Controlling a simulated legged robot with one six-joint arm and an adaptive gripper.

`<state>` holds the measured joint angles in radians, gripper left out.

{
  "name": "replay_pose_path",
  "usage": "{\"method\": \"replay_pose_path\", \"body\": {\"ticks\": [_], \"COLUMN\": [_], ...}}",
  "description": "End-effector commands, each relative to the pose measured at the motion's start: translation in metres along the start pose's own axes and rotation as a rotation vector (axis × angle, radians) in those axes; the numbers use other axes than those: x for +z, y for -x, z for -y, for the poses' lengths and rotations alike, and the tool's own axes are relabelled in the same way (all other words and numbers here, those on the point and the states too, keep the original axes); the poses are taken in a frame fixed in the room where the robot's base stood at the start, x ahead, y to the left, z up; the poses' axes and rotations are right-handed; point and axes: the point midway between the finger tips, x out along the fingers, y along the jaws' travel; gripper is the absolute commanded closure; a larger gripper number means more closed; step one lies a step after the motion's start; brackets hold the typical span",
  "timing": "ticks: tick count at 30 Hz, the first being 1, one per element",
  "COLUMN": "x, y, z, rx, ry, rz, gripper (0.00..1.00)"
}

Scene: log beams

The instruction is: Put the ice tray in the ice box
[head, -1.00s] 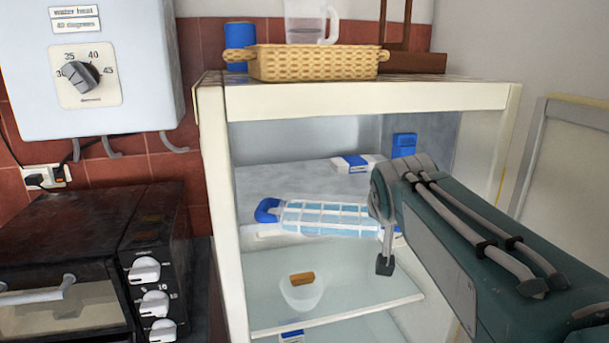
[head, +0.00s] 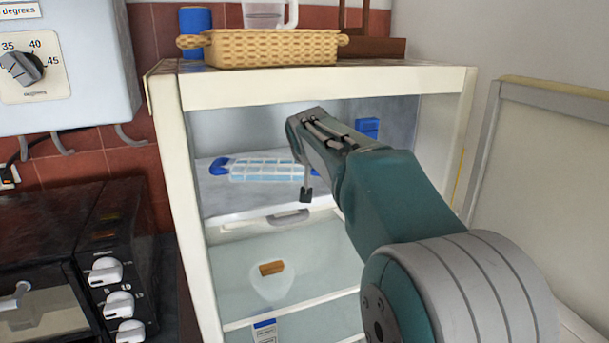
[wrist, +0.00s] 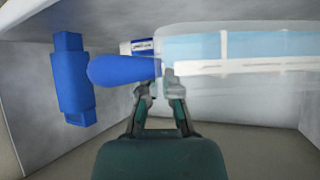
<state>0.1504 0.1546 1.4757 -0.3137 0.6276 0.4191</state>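The ice tray (head: 262,170) is pale with light-blue cells and blue ends. It lies level inside the ice box (head: 227,195), the grey upper compartment of the open fridge. My gripper (head: 306,192) is at the tray's right end, inside the compartment. In the wrist view, my gripper (wrist: 157,80) has its fingers closed in on the tray (wrist: 225,65) beside its blue end (wrist: 125,70). My arm hides the tray's right end in the head view. I cannot tell whether the tray touches the compartment floor.
A blue container (head: 367,126) stands at the compartment's right, and a white-and-blue carton (wrist: 140,46) shows in the wrist view. Below are a glass shelf and a bowl with a brown piece (head: 271,268). The fridge door (head: 545,180) stands open at right.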

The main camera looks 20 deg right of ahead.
Motion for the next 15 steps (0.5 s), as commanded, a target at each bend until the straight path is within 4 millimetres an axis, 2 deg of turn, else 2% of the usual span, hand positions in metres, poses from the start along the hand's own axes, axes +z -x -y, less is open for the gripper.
{"method": "replay_pose_path", "body": {"ticks": [5,12,15], "x": [-0.005,0.019,0.021], "y": [-0.010,-0.028,-0.029], "z": [0.005,0.004,0.004], "rx": [0.000,0.000,-0.001], "ry": [0.000,0.000,-0.002], "rz": [0.000,0.000,-0.001], "gripper": [1.00,1.00,1.00]}}
